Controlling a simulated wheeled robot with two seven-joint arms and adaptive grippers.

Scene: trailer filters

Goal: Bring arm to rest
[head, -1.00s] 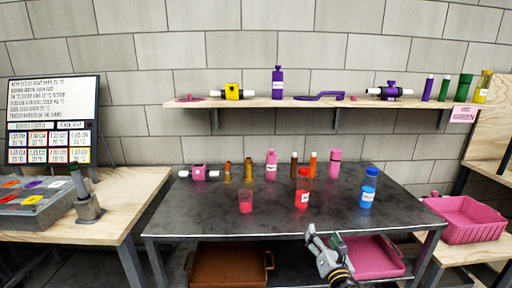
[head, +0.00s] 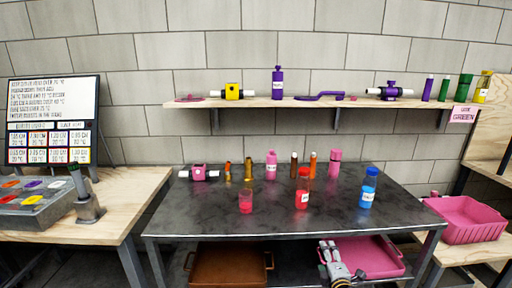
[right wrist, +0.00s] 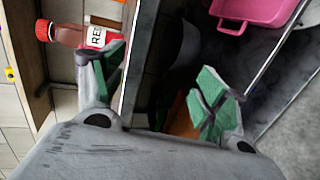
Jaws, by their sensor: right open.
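My right gripper (head: 330,246) is low at the front edge of the dark table (head: 270,226), in front of the pink tray on the lower shelf. In the right wrist view its two green-padded fingers (right wrist: 162,85) are spread apart, with nothing between them. A red bottle (head: 303,188) with a label stands on the table; it also shows in the right wrist view (right wrist: 68,36), beyond one finger and seemingly apart from it. My left gripper is not in view.
A brown tray (head: 229,268) and a pink tray (head: 372,258) lie below. A pink crate (head: 468,218) is at the right. A wall shelf (head: 335,102) holds several items.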

